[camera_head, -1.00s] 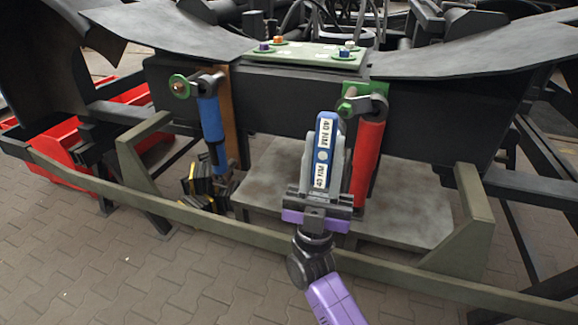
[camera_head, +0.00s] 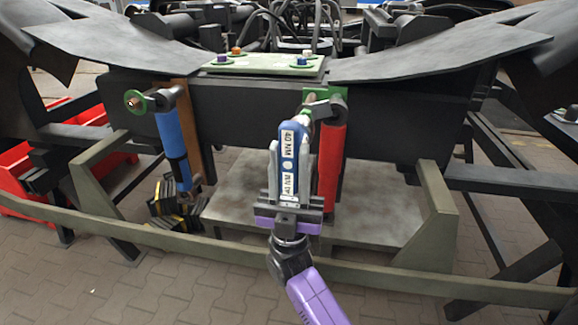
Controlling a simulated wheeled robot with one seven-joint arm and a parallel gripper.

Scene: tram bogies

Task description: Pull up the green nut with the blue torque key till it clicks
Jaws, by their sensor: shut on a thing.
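My gripper (camera_head: 290,195) is shut on the blue torque key (camera_head: 293,130), which stands upright with white labels reading 40 NM. The key's top end reaches the green plate (camera_head: 322,93) at the head of the red damper (camera_head: 330,160). A small green part, seemingly the green nut (camera_head: 309,100), shows just above the key's end. The key partly hides it, and I cannot tell whether the key sits on it or only in front of it.
A blue damper (camera_head: 170,138) with a green ring (camera_head: 133,102) hangs at left. Coloured bolts sit on the green top plate (camera_head: 262,68). An olive rail (camera_head: 350,272) crosses in front. Yellow-black blocks (camera_head: 172,208) lie at lower left.

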